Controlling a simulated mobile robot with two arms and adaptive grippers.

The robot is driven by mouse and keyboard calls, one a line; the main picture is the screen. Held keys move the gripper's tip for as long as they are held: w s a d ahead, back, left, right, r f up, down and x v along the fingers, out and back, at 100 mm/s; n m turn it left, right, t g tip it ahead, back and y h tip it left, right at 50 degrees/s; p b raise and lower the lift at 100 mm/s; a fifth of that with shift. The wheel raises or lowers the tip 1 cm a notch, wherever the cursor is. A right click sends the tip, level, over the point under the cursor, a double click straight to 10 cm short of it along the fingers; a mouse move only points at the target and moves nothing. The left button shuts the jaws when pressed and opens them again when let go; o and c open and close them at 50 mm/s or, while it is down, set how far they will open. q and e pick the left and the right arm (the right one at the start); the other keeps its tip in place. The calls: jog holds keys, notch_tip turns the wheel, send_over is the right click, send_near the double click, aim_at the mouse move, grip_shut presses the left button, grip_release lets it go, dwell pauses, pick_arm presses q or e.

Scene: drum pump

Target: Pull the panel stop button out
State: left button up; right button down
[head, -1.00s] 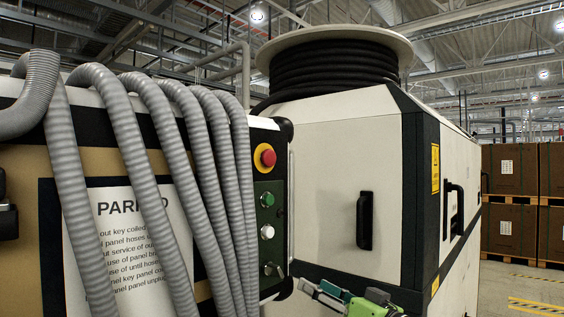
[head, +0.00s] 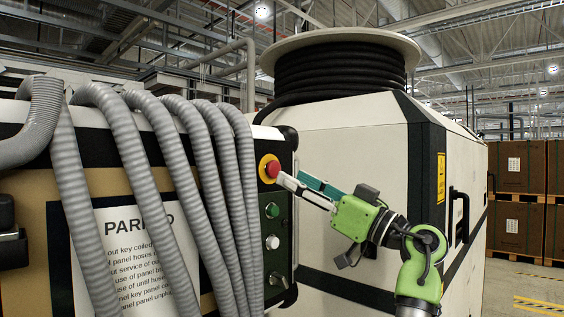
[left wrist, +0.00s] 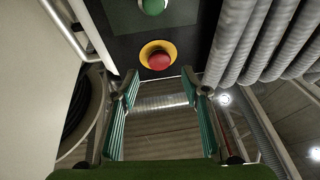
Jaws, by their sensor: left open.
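The panel stop button (head: 271,169) is a red mushroom head on a yellow round base, near the top of the dark control strip. My left gripper (head: 289,177) is open, with its fingertips close to the right side of the button in the head view. In the left wrist view, the red button (left wrist: 159,60) lies ahead of the open gripper (left wrist: 160,75), roughly centred between the two teal-padded fingers. Nothing is between the fingers. I cannot tell whether the fingertips touch the base. My right gripper is not seen.
Below the button are a green button (head: 271,210), a white button (head: 272,242) and a key switch. Grey hoses (head: 219,190) hang just left of the control strip. A white cabinet (head: 345,150) with a black hose reel (head: 340,72) stands behind my arm.

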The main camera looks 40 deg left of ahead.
aim_at(277, 169)
pick_arm(q)
jog(key=p+x, duration=0.1)
jog(key=x, duration=0.3)
jog(key=shift+a+r+p, duration=0.1)
jog(key=shift+a+p, duration=0.2)
jog(key=shift+a, duration=0.1)
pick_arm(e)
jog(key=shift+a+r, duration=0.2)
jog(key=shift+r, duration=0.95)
